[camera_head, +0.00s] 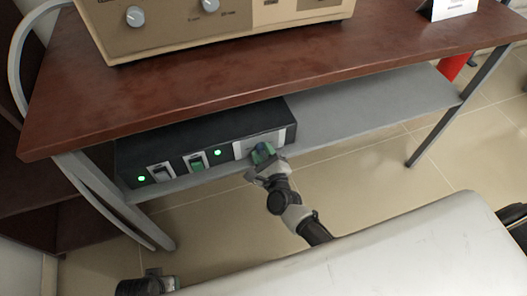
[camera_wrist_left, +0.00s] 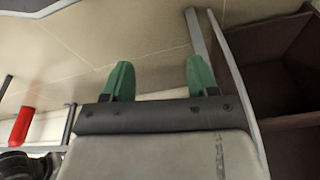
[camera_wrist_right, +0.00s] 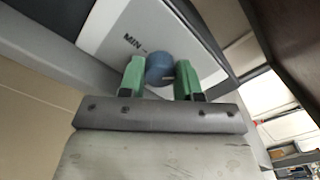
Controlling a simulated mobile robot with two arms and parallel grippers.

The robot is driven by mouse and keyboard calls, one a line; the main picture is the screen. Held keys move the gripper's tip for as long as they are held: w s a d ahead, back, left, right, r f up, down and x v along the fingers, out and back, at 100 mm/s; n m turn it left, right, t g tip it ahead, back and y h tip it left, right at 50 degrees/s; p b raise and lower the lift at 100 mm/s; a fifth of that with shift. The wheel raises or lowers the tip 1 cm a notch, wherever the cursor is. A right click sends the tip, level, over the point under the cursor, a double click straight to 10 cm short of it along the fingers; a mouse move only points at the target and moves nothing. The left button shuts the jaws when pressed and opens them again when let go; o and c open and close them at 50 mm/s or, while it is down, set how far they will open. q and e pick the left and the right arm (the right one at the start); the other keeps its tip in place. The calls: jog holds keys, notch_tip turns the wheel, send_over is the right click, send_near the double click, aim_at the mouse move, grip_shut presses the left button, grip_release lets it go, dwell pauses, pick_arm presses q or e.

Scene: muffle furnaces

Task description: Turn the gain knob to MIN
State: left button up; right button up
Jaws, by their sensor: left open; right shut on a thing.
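The gain knob (camera_wrist_right: 159,67) is blue and round, on a light panel (camera_wrist_right: 105,22) with the printed label MIN (camera_wrist_right: 132,41) beside it in the right wrist view. My right gripper (camera_wrist_right: 158,78) has its green fingers on both sides of the knob, shut on it. In the head view my right gripper (camera_head: 263,153) reaches the right end of the black control box (camera_head: 190,138) and mostly hides the knob. The knob's pointer mark is too small to read clearly. My left gripper (camera_wrist_left: 160,78) is open and empty, away from the box, over the floor.
The box sits on a grey shelf (camera_head: 375,105) under a brown tabletop (camera_head: 250,60). It carries switches (camera_head: 197,162) and green lights (camera_head: 141,179). A beige furnace (camera_head: 240,18) stands above. A table leg (camera_head: 440,118) stands at the right.

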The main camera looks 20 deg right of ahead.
jog(key=shift+n, duration=1)
jog(key=n+p, duration=0.1)
jog(key=n, duration=0.3)
jog(key=shift+n, duration=0.3)
jog(key=n+p, duration=0.1)
jog(key=n, duration=0.2)
jog(key=n+p, duration=0.1)
jog(key=n, duration=0.3)
jog(key=n+p, duration=0.1)
jog(key=n, duration=0.2)
jog(key=shift+a+f, duration=0.1)
jog(key=n+p, duration=0.1)
jog(key=n, duration=0.2)
pick_arm(q)
jog(key=s+f, duration=0.5)
jog(key=f, duration=0.2)
jog(key=s+a+f+g, duration=0.1)
jog(key=s+f, duration=0.5)
jog(key=f, duration=0.2)
jog(key=shift+a+f+p, duration=0.3)
jog(key=shift+p, duration=0.1)
pick_arm(e)
jog(key=n, duration=0.6)
jog(key=shift+f+n, duration=0.1)
jog(key=shift+n, duration=0.2)
pick_arm(q)
jog(key=shift+f, duration=0.1)
